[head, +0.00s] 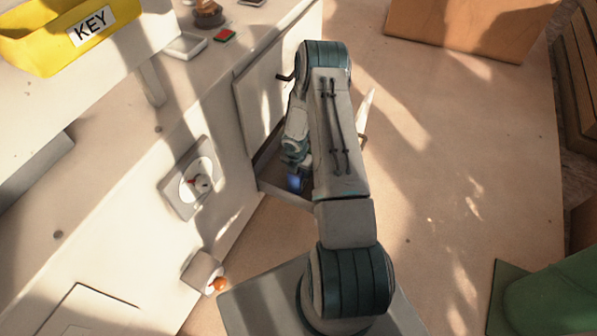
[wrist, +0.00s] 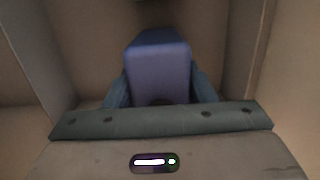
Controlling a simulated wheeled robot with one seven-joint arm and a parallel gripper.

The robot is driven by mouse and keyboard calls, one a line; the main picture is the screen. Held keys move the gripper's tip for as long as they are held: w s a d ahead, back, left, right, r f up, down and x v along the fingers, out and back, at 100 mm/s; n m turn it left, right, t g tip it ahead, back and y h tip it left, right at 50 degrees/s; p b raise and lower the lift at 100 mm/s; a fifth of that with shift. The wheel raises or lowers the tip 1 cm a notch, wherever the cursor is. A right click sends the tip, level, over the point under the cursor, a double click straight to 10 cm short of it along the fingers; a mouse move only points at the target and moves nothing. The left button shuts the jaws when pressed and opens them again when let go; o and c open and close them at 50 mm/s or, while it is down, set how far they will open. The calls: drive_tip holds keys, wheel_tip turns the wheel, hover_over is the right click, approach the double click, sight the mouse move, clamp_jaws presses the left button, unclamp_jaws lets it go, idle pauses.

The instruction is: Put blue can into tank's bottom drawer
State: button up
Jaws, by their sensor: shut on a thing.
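The blue can (wrist: 158,62) is a blue block-like shape between the two blue fingers of my gripper (wrist: 161,88) in the wrist view. My gripper is shut on it. In the head view a small patch of the blue can (head: 294,182) shows below my wrist, low beside the tank (head: 215,115). The tank's bottom drawer (head: 284,196) is pulled out, with my arm covering much of it. In the wrist view pale drawer walls (wrist: 45,60) stand on both sides of the can. I cannot tell whether the can touches the drawer floor.
A cardboard box (head: 460,25) lies at the back.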

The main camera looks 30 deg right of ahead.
drive_tip(key=shift+r, duration=0.1)
drive_tip(key=o, duration=1.3)
drive_tip(key=shift+o, duration=0.2)
